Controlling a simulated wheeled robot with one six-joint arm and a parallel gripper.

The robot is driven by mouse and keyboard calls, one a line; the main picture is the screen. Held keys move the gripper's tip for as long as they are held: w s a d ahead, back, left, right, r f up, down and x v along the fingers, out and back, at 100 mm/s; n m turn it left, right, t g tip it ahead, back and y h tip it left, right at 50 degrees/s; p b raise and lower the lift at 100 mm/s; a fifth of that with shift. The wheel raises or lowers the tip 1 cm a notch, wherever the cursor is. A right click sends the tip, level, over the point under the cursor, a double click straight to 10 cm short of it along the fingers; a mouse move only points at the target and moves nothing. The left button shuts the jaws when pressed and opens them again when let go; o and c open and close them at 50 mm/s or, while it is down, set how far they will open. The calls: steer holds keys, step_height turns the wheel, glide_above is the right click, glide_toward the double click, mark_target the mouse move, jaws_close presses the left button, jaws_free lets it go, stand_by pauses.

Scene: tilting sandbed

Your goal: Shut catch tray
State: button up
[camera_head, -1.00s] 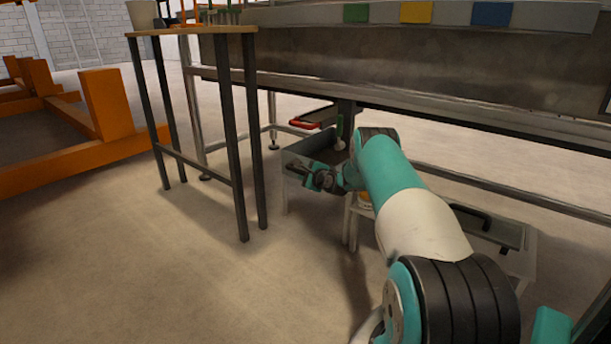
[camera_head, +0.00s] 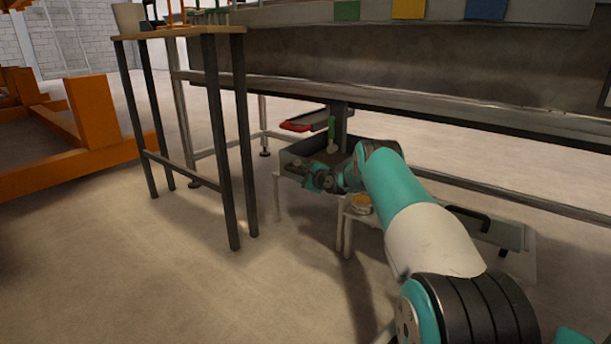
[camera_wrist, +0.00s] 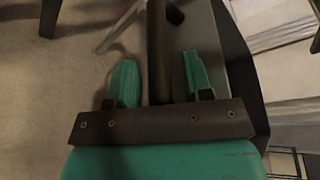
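The catch tray (camera_head: 284,163) is a grey open-topped box low under the long bed, near the middle of the head view. My gripper (camera_head: 312,178) is at the tray's near side. In the wrist view my gripper (camera_wrist: 160,78) has its two teal fingers apart, one on each side of a dark bar (camera_wrist: 158,50) that looks like the tray's handle. Gaps show between the bar and both fingers. The tray's grey wall (camera_wrist: 203,35) lies just right of the bar. My wrist hides part of the tray in the head view.
A tall wooden-topped table (camera_head: 180,32) with dark legs stands to the left of the tray. A low bench (camera_head: 515,240) is at the right, partly behind my arm. A red-ended tray (camera_head: 295,127) hangs above the catch tray. The floor at front left is clear.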

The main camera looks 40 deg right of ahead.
steer(key=shift+d+r, duration=0.1)
steer(key=shift+d, duration=0.05)
steer(key=shift+s+r+p, duration=0.25)
steer(key=shift+s+p, duration=0.2)
steer(key=shift+p, duration=0.05)
steer(key=p+v, duration=0.8)
steer(key=v, duration=0.8)
steer(key=shift+s+a+f+p, duration=0.2)
steer(key=shift+a+p, duration=0.05)
steer(key=shift+p, duration=0.1)
